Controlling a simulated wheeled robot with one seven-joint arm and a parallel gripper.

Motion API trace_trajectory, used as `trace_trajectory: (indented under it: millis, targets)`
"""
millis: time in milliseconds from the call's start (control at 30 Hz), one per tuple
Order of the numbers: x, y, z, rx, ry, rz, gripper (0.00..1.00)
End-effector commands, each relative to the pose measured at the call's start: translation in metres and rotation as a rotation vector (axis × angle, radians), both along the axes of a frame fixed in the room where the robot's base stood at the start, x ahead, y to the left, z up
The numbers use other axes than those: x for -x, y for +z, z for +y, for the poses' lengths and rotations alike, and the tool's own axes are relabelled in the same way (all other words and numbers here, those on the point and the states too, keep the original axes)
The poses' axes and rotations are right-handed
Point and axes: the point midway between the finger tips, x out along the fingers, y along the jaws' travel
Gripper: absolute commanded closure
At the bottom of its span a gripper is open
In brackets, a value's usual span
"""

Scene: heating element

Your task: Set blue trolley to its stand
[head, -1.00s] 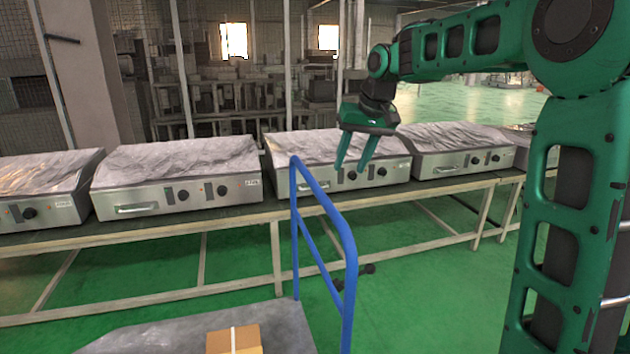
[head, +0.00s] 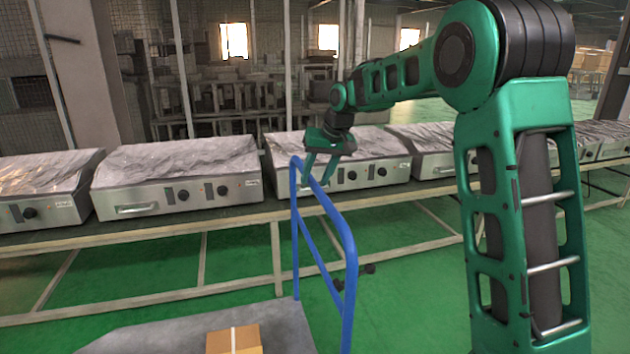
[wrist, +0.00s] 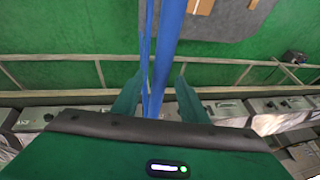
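The blue trolley has a tall blue handle (head: 345,250) and a grey platform (head: 150,335) at the bottom of the head view. My gripper (head: 318,184) is open and points down at the far upper end of the handle. In the wrist view, the blue handle (wrist: 170,40) runs between the two spread fingers of my gripper (wrist: 158,80). Gaps show beside the bar, and the fingers do not look closed on it. I cannot make out the stand in either view.
A cardboard box (head: 234,341) sits on the trolley platform. Behind the handle, a long table (head: 240,215) carries several steel heating units (head: 180,175). Green floor (head: 420,300) is open to the right of the trolley. Shelving stands behind the table.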

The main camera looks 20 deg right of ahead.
Motion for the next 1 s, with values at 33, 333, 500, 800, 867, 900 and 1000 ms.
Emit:
trace_trajectory:
  millis: [33,333,500,800,867,900,1000]
  targets:
    - [-0.0014,-0.0037,0.0012,0.000,0.000,0.000,0.61]
    - [-0.0040,-0.0090,0.0018,0.000,0.000,-0.001,0.61]
    - [-0.0039,-0.0088,0.0015,0.000,0.000,-0.001,0.77]
    - [-0.0038,-0.0086,-0.0009,0.001,-0.004,-0.001,1.00]
    - [-0.0039,-0.0086,-0.0011,0.000,-0.007,-0.001,1.00]
    - [-0.0039,-0.0086,-0.0015,0.000,-0.010,-0.001,1.00]
    - [-0.0040,-0.0085,-0.0035,-0.001,-0.023,-0.001,1.00]
